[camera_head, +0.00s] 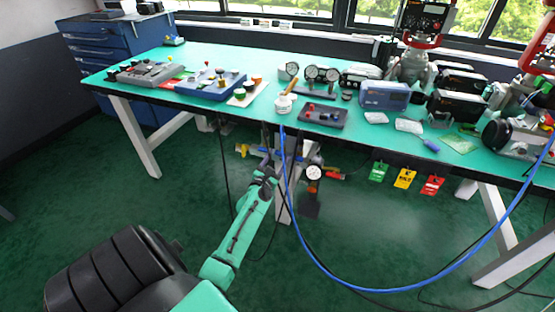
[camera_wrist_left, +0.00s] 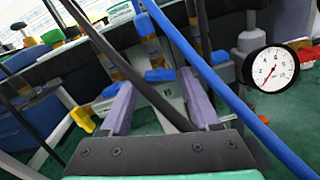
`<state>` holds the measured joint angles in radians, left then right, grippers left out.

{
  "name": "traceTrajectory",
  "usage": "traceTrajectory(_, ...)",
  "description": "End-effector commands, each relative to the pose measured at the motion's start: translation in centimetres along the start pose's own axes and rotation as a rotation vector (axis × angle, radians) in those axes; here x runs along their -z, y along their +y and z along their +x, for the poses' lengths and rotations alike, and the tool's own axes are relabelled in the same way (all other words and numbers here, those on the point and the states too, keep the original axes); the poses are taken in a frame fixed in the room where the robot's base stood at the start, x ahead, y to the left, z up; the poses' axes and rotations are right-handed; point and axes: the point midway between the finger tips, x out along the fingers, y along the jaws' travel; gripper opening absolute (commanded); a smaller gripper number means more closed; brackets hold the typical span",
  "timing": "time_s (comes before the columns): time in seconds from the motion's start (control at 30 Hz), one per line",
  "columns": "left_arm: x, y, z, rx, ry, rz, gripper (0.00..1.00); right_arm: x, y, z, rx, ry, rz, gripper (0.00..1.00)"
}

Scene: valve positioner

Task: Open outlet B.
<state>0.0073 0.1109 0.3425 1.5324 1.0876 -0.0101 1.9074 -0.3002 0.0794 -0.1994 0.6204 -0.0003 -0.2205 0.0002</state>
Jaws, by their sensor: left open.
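A valve manifold with a round white gauge (camera_head: 313,172) hangs under the table's front edge; the gauge also shows in the left wrist view (camera_wrist_left: 271,69). Blue valve parts (camera_wrist_left: 160,75) sit in its middle, with a yellow handle (camera_wrist_left: 82,120) to the left. In the head view a yellow handle (camera_head: 241,149) is at the left and a red handle (camera_head: 335,176) at the right. No label for outlet B is readable. My left gripper (camera_head: 264,168) is open in front of the manifold. In the wrist view its fingers (camera_wrist_left: 157,92) stand either side of a blue part; contact is unclear.
A blue hose (camera_head: 400,290) and dark cables hang close in front of the manifold and cross the wrist view. The green tabletop (camera_head: 225,55) above is crowded with instruments. Green, yellow and red tags (camera_head: 404,178) hang at the right. The floor in front is mostly clear.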

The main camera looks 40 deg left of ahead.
Motion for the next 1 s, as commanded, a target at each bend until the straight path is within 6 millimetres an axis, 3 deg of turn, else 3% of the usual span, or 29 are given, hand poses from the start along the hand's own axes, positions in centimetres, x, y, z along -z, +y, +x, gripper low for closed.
traceTrajectory(0.03,0.0,-0.01,-0.02,0.0,0.0,0.0,0.62,0.0,-0.02,-0.01,0.0,0.0,0.0,0.62)
traceTrajectory(0.2,0.01,-0.01,-0.04,0.0,0.0,0.0,0.0,0.01,-0.02,-0.01,0.0,0.0,0.0,0.62)
traceTrajectory(0.63,0.06,-0.03,-0.07,0.001,0.001,0.073,0.0,0.02,-0.04,-0.03,0.001,0.001,-0.001,0.62)
traceTrajectory(1.0,0.12,-0.01,-0.09,0.001,0.002,0.349,0.0,0.03,-0.04,-0.17,0.001,0.001,-0.001,0.62)
